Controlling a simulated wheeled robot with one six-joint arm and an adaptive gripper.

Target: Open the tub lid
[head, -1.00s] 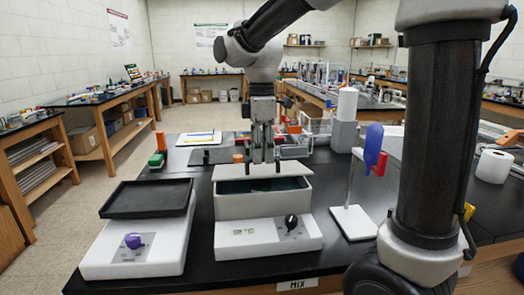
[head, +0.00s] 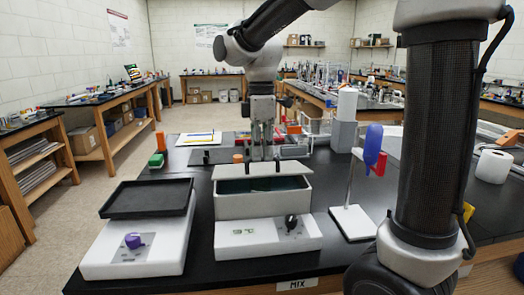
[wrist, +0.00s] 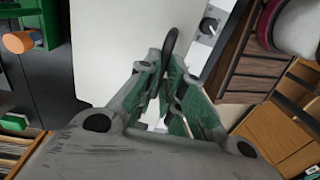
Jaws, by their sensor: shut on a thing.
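The tub (head: 262,206) is a pale grey box on a white unit with a black knob. Its pale lid (head: 230,171) is raised at the front, and a dark greenish gap shows between the lid and the tub's front rim. My gripper (head: 263,164) is over the lid, pointing down. In the wrist view my gripper (wrist: 170,85) is shut on a dark, looped lid handle (wrist: 171,45), with its green pads close together. The lid also shows there as a broad pale surface (wrist: 115,45). The tub's inside is mostly hidden.
A white unit with a purple knob (head: 134,241) and a black tray (head: 148,198) stands left of the tub. A white-based stand (head: 353,222) with a blue part is on the right. A white cylinder on a grey block (head: 345,120) stands behind. A MIX label is at the bench front.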

